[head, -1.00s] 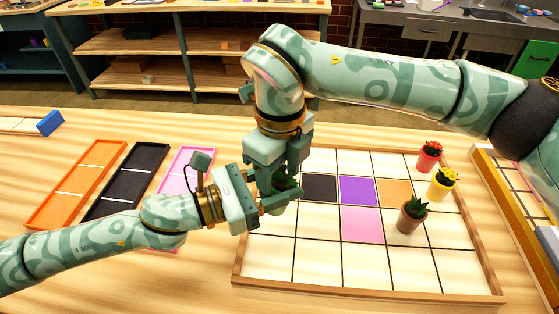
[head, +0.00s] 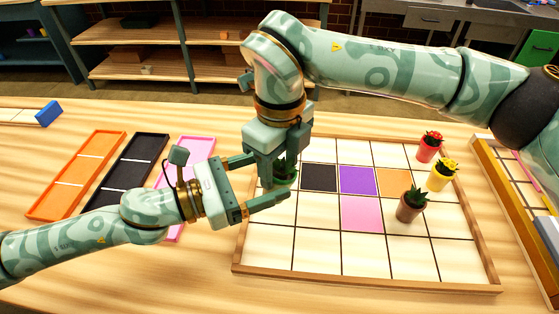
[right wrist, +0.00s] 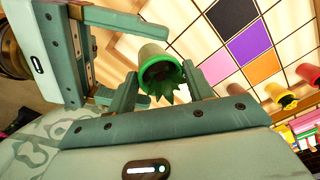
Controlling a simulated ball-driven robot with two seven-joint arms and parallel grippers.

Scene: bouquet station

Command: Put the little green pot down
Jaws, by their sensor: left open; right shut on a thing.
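The little green pot (head: 287,174) with its spiky plant is between the fingers of my right gripper (head: 281,168), over the left part of the gridded board (head: 380,275). In the right wrist view, the pot's green rim (right wrist: 162,72) and dark green leaves show between the two fingertips (right wrist: 160,85), which are shut on it. Whether the pot's base touches the board I cannot tell. My left gripper (head: 268,180) is open, just left of and in front of the pot, its two fingers pointing toward it.
The board has black, purple, orange and pink cells. A red pot (head: 429,150), a yellow pot (head: 442,178) and a brown pot (head: 410,207) stand at its right. An orange tray (head: 75,178), a black tray (head: 128,178) and a pink tray (head: 196,150) lie left. The board's front cells are clear.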

